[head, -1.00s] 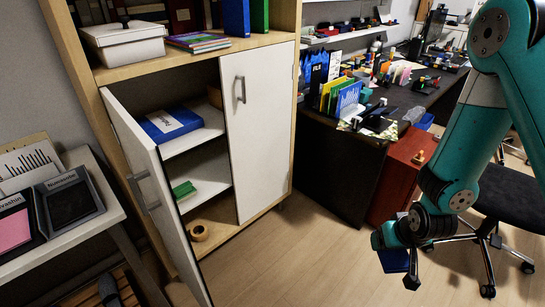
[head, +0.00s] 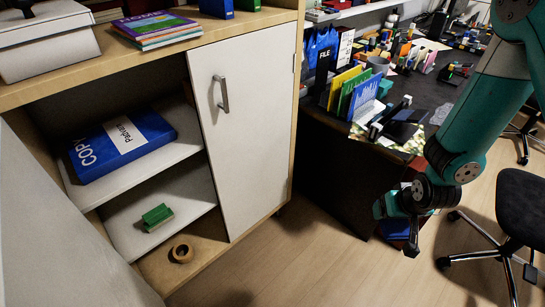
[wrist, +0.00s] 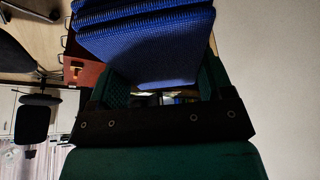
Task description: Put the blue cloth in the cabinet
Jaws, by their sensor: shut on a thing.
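The cabinet (head: 247,120) stands at the left in the head view, with its right door shut. Its left door (head: 50,235) is swung open toward me and fills the lower left corner. Inside, the upper shelf (head: 148,173) bears a blue pack of copy paper (head: 128,142). A lower shelf (head: 125,228) bears a small green object (head: 157,216). My gripper (wrist: 160,92) is shut on the folded blue cloth (wrist: 145,45) in the wrist view. In the head view the gripper hangs at the right, outside the cabinet and apart from it; the cloth is mostly hidden there.
A roll of tape (head: 181,252) lies on the cabinet floor. A white box (head: 45,40) and stacked books (head: 155,27) sit above. A dark desk (head: 335,165) with files stands right of the cabinet. An office chair (head: 515,215) is at far right. Floor before the cabinet is clear.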

